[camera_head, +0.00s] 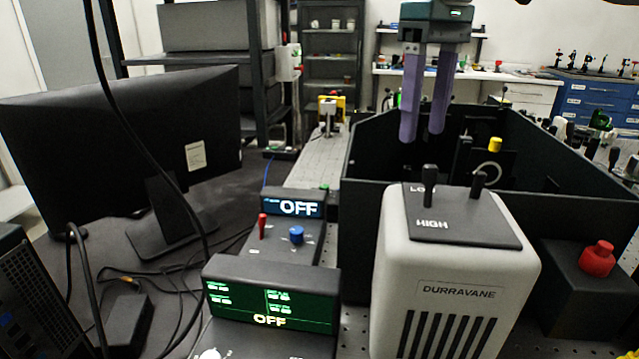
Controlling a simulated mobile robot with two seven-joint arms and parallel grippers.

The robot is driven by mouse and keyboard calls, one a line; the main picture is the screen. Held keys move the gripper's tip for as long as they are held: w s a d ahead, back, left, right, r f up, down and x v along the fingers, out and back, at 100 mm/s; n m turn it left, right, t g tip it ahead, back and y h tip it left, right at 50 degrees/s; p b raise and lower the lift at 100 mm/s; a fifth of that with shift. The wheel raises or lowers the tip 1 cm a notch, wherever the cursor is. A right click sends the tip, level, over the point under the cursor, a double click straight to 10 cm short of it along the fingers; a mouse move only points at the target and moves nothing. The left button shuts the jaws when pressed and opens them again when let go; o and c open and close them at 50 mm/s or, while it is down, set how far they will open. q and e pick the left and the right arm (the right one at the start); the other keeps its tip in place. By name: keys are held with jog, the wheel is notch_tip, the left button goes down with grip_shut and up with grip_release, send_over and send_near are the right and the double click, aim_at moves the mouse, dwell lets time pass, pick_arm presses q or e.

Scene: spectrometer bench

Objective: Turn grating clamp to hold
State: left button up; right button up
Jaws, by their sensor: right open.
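My right gripper (422,135) hangs down from the top of the view, with two purple fingers apart and nothing between them. It is above the open black spectrometer box (365,165), near its left part. Inside the box a yellow knob (495,144) stands to the right of the gripper, on or beside dark mounts. A pale ring-shaped part (487,170) shows just below the knob. I cannot tell for sure which part is the grating clamp. My left gripper is not in view.
A white DURRAVANE unit (455,290) with two black levers stands in front of the box. Two control units (270,290) (290,235) read OFF. A red button (597,258) sits at right. A monitor (120,140) and cables fill the left.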

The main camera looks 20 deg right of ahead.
notch_tip(320, 180, down, 9)
jog(key=shift+f, duration=0.1)
jog(key=shift+c, duration=0.4)
grip_shut()
dwell(0.4)
